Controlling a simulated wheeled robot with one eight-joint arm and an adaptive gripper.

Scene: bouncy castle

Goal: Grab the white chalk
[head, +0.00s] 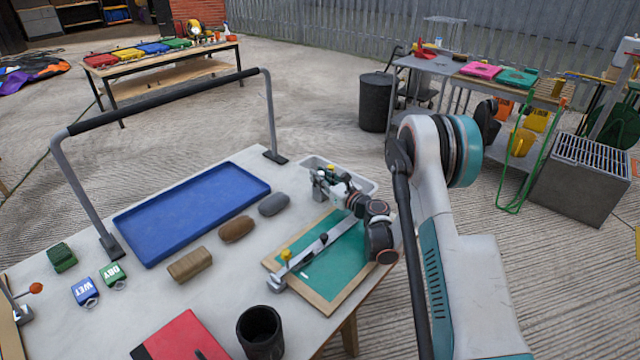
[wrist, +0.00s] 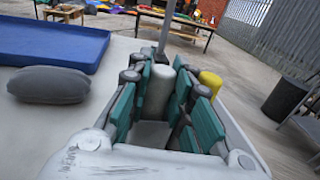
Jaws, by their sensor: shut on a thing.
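The white chalk (wrist: 158,92) is a pale, thick, upright cylinder between the teal-padded fingers of my gripper (wrist: 160,108) in the wrist view. My gripper is shut on it. In the head view my gripper (head: 326,183) is at the pale grey tray (head: 366,184) at the table's back right corner. The chalk's lower end is hidden by the fingers, so I cannot tell whether it touches the tray. A yellow cylinder (wrist: 211,80) stands just right of the fingers in the wrist view.
A green board (head: 335,268) with a wooden frame and a metal bar lies in front of the tray. A black cup (head: 260,330) stands at the front. A rail arches over the table.

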